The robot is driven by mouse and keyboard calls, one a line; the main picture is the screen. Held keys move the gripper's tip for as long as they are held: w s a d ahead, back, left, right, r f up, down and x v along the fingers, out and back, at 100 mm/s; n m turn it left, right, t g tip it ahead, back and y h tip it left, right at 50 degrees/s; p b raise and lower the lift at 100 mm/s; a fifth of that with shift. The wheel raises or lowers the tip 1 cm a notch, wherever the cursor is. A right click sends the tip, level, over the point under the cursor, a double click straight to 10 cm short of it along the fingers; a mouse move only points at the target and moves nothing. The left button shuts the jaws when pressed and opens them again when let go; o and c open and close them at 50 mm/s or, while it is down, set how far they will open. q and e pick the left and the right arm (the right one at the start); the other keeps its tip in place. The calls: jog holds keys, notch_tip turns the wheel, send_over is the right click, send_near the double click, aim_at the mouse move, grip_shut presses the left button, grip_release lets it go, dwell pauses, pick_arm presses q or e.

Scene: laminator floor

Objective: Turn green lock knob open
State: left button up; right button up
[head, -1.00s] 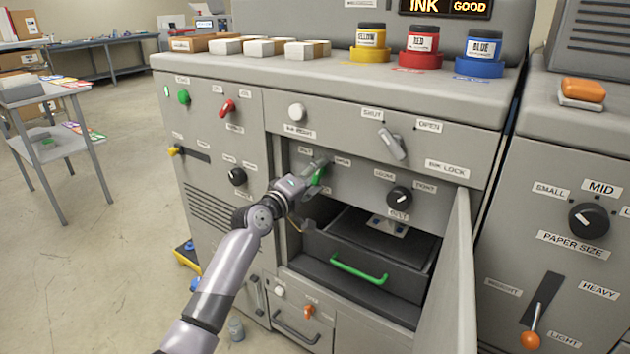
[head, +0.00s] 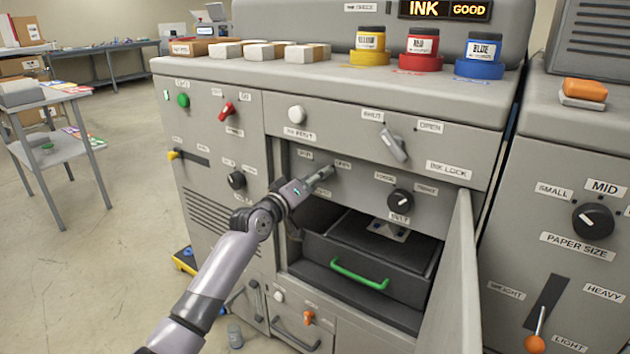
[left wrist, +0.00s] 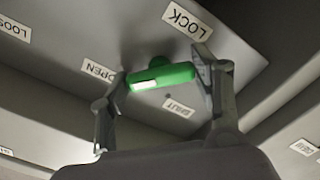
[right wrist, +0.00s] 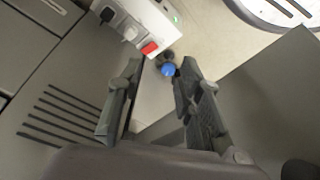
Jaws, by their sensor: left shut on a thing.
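The green lock knob (left wrist: 163,77) sits under a panel with LOCK, OPEN and SHUT labels in the left wrist view. My left gripper (left wrist: 165,76) is shut on it, one finger at each end of its bar. The knob's white mark is at its left end, on the side of the OPEN label (left wrist: 98,70). The SHUT label (left wrist: 180,107) is beside the right end. In the head view my left gripper (head: 326,172) covers the knob, which is hidden there. My right gripper (right wrist: 162,66) is open and empty in the right wrist view.
An open door (head: 460,275) stands out to the right of the recess. Below the knob is a dark drawer with a green handle (head: 360,274). A black knob (head: 400,201) is to the right, and a grey lever (head: 393,144) is above.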

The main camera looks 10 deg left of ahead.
pick_arm(q)
jog(key=shift+f, duration=0.15)
jog(key=o, duration=1.2)
jog(key=shift+c, duration=0.2)
jog(key=shift+s, duration=0.1)
jog(key=v, duration=1.2)
